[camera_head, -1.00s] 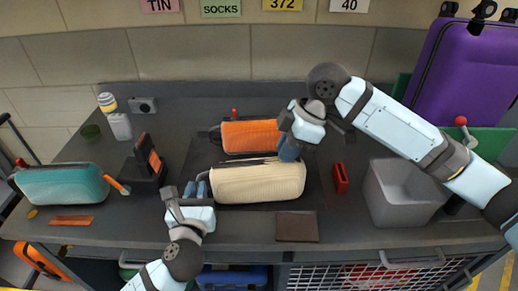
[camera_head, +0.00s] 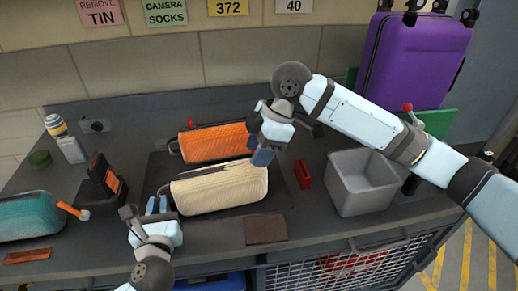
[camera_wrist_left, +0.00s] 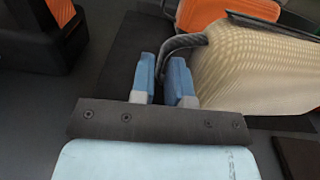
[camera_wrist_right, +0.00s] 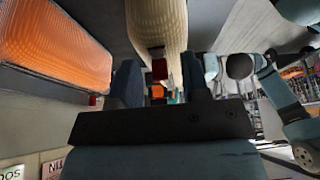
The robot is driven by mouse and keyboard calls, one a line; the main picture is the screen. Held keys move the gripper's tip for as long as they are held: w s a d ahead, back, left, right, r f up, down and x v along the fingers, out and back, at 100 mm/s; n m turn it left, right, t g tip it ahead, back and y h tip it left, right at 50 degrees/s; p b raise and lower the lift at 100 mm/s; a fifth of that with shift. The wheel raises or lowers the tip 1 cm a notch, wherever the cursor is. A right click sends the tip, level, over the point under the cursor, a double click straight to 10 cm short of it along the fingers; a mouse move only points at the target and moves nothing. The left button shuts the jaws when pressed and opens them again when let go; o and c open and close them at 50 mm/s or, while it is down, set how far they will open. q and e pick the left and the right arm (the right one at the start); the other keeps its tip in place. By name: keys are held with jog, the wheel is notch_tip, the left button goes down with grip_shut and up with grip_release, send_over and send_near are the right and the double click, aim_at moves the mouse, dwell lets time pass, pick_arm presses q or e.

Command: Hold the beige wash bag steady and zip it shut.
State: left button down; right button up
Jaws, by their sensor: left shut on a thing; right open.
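The beige wash bag (camera_head: 222,190) lies on a dark mat (camera_head: 276,199) on the workbench, with a dark zip line along its top. How far the zip is open is not clear. My left gripper (camera_head: 157,205) is at the bag's left end, shut on its dark loop (camera_wrist_left: 180,43); the left wrist view shows the loop running between the fingers. My right gripper (camera_head: 263,157) is at the bag's right end, open. In the right wrist view a small red tab (camera_wrist_right: 159,69) at the bag's end shows between the fingers, apparently not gripped.
An orange bag (camera_head: 212,143) lies just behind. A teal bag (camera_head: 28,216) and a dark stand (camera_head: 100,188) are at left. A red object (camera_head: 303,174) and a grey bin (camera_head: 365,185) stand right. A brown pad (camera_head: 265,229) lies at the front edge.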

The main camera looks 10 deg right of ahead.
jog(key=v, duration=1.2)
pick_arm(q)
jog(key=c, duration=1)
grip_release()
jog(key=shift+c, duration=0.2)
